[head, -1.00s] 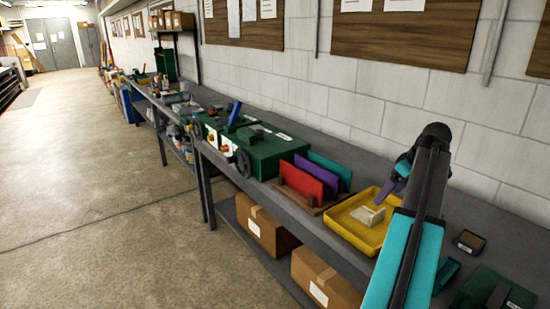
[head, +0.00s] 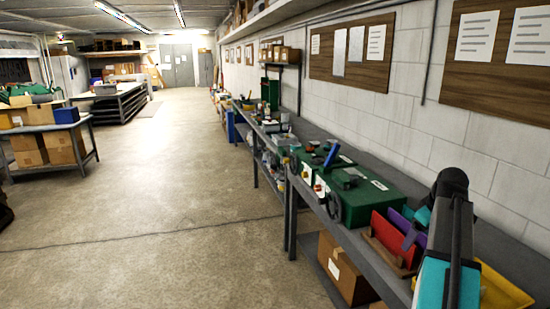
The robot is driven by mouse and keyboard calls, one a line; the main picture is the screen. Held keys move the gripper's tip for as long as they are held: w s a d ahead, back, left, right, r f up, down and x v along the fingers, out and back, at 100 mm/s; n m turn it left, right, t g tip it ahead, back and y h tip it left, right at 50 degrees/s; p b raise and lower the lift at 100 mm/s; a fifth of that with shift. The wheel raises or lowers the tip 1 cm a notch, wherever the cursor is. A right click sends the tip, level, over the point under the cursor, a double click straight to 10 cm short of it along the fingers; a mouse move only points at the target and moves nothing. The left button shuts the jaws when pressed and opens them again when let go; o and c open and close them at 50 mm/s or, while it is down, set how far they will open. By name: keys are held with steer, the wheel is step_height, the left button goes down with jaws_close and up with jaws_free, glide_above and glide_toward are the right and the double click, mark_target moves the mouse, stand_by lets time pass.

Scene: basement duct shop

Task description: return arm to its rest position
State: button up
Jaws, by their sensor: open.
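My arm (head: 452,245), dark with a teal cover, stands upright at the right edge of the head view, over the bench. Its dark elbow joint is at the top.
The grey bench (head: 345,238) runs along the right wall. It carries a green case (head: 362,190), red panel (head: 390,240), purple panel (head: 405,222) and yellow tray (head: 500,287) close to my arm. Cardboard boxes (head: 342,268) sit below. The concrete floor (head: 170,210) is open at left.

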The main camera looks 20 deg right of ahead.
steer(key=w+a+f+g+y+b, duration=0.1)
steer(key=w+a+f, duration=0.2)
steer(key=a+f, duration=0.4)
steer(key=w+a+f+g, duration=0.1)
steer(key=w+a+f, duration=0.1)
steer(key=a+f, duration=0.6)
steer(key=s+a+f+g+b, duration=0.1)
steer(key=a+f, duration=0.3)
steer(key=f, duration=0.3)
steer(key=s+a+f+m+y+b, duration=0.1)
steer(key=a+f, duration=0.3)
steer(key=f, duration=0.4)
steer(key=s+a+f+g, duration=0.1)
steer(key=a+f, duration=0.4)
steer(key=f, duration=0.2)
steer(key=s+a+f+m+g+b, duration=0.1)
steer(key=s+a+f+g, duration=0.1)
steer(key=s+a+f, duration=0.5)
steer(key=s+a+f+g+b, duration=0.1)
steer(key=s+a+f, duration=0.4)
steer(key=f, duration=0.4)
steer(key=s+a+f+g+b, duration=0.1)
steer(key=s+a+f, duration=0.3)
steer(key=s, duration=0.4)
steer(key=s+a+f+g+b, duration=0.1)
steer(key=s+a+f, duration=0.3)
steer(key=s+f, duration=0.3)
steer(key=shift+s+a+m+g, duration=0.3)
steer(key=shift+s+m+g, duration=0.1)
steer(key=shift+s, duration=0.5)
